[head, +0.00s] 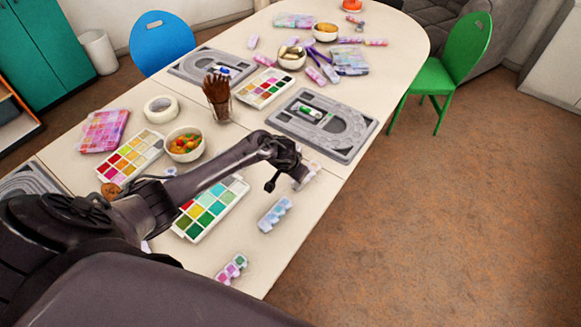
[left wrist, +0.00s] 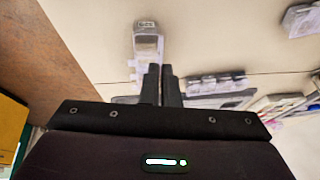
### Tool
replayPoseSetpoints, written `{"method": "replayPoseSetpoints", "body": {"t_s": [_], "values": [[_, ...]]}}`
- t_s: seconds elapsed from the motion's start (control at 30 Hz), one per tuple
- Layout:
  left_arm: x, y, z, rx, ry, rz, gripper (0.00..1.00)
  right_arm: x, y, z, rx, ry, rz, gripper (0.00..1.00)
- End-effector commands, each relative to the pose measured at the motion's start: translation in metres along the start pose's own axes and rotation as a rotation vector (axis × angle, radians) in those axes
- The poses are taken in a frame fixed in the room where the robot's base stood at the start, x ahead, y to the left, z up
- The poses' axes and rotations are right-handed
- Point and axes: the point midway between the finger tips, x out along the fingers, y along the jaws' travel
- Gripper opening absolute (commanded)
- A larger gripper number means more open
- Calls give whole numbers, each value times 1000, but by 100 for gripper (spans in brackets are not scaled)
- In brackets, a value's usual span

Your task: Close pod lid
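My left gripper (head: 298,180) hangs over the near table, close to its right edge. In the left wrist view its two dark fingers (left wrist: 160,85) are nearly together, with only a thin gap and nothing clearly between them. A pale, see-through pod strip (left wrist: 148,45) lies just beyond the fingertips; in the head view a pale pod (head: 311,170) shows partly behind the gripper. Whether the fingers touch it, and how its lid stands, I cannot tell. A bluish pod strip (head: 275,214) and a pink and green pod strip (head: 232,268) lie nearer me. My right gripper is out of view.
The table's right edge is close.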

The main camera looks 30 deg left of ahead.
Motion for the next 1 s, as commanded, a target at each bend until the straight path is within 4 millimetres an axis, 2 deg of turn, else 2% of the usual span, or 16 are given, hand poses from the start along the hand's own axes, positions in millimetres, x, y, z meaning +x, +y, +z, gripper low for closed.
{"method": "replayPoseSetpoints", "body": {"t_s": [0.63,0.8,1.0], "values": [[0,4,0,24,0,-57,0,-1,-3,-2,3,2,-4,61],[0,4,0,24,0,-57,23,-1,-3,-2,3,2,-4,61],[0,4,0,24,0,-57,25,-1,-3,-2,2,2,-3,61]]}}
